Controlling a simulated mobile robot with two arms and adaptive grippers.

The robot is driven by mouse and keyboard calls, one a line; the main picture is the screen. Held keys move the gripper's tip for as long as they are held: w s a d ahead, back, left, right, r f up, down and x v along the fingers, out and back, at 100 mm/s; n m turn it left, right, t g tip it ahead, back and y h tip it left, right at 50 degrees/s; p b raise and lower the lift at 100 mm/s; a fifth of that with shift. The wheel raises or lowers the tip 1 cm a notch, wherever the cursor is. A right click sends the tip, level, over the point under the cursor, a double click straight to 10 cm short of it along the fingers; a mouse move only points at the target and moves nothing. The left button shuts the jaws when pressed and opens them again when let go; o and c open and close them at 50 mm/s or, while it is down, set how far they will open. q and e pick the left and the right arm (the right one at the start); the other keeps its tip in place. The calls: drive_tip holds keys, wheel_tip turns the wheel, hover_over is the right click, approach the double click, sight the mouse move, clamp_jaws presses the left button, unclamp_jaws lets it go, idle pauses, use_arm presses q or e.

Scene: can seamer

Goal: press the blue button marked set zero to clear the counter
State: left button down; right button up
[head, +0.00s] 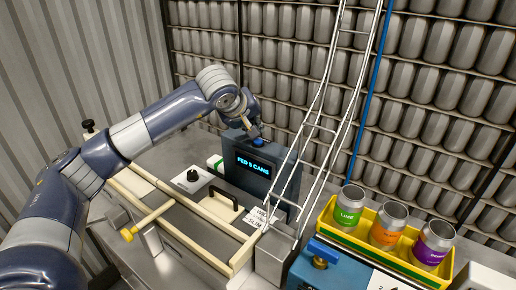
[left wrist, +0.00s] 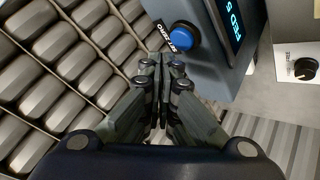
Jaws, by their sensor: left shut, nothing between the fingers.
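The counter is a dark blue-grey box (head: 236,178) with a lit display (head: 254,165) reading "FED", a digit hard to make out, and "CANS". The round blue button (left wrist: 184,38) sits on the box's top, beside a white label (left wrist: 160,34) reading "SET ZERO". The button also shows in the head view (head: 259,143), just below my fingertips. My left gripper (head: 257,134) is shut and empty, pointing down over the box. In the left wrist view its fingertips (left wrist: 163,62) are close below the button; I cannot tell whether they touch it. My right gripper is out of view.
A wire can chute (head: 321,130) rises right of the box. A yellow tray (head: 328,228) holds three cans. A black knob (head: 192,175) and a framed machine bed lie in front. Racks of grey cans (head: 440,110) line the back.

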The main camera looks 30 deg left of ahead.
use_arm(q)
drive_tip(key=shift+f, duration=0.3)
idle(0.4)
drive_tip(key=shift+f, duration=0.1)
idle(0.7)
drive_tip(key=shift+f+b, duration=0.3)
drive_tip(key=shift+b, duration=0.15)
drive_tip(key=shift+f+b, duration=0.45)
idle(0.4)
idle(0.4)
drive_tip(key=shift+r+p, duration=0.55)
drive_tip(key=shift+r, duration=0.35)
